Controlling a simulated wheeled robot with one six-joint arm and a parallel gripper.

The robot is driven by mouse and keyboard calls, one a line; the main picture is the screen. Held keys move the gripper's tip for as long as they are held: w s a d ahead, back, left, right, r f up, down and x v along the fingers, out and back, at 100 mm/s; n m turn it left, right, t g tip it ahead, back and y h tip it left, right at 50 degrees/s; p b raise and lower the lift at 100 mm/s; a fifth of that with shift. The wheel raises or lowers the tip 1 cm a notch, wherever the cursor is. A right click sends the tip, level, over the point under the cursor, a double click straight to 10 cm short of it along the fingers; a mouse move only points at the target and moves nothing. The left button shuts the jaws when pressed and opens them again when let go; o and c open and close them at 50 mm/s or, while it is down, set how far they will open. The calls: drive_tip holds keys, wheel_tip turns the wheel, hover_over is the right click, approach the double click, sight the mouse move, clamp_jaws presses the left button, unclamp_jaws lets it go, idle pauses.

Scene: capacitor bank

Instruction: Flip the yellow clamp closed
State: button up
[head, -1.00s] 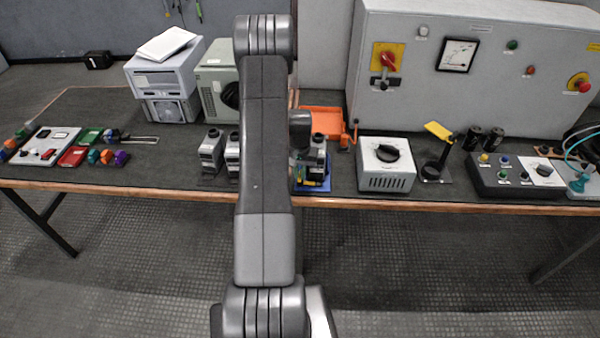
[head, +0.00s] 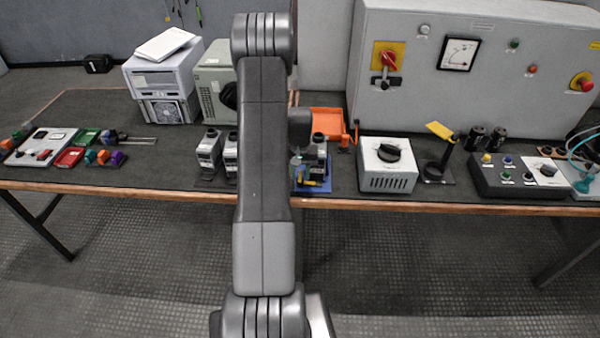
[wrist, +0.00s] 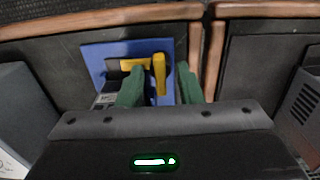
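The yellow clamp (wrist: 159,74) is on a blue base plate (wrist: 96,57) near the front edge of the bench. In the wrist view its yellow lever points toward me, and a yellow crosspiece lies to its left. In the head view the blue plate (head: 316,187) is partly hidden by my wrist. My gripper (wrist: 160,83) has two green fingers, one on each side of the lever. They are open, with a visible gap on both sides of it. Whether the fingertips reach down to the lever's height is hard to tell.
A grey box with a black knob (head: 388,165) stands close to the right of the clamp. Grey blocks (head: 208,153) stand to its left. An orange tray (head: 325,121) is behind it. A black stand with a yellow flap (head: 439,130) stands further right.

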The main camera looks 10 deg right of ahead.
sight(300, 175)
wheel_tip(300, 175, up, 14)
drive_tip(key=b, duration=0.1)
drive_tip(key=shift+b, duration=0.3)
drive_tip(key=shift+f, duration=0.2)
wheel_tip(300, 175, down, 14)
drive_tip(key=shift+r+p, duration=0.1)
drive_tip(key=shift+p, duration=0.75)
drive_tip(key=shift+r, duration=0.1)
drive_tip(key=shift+r, duration=0.1)
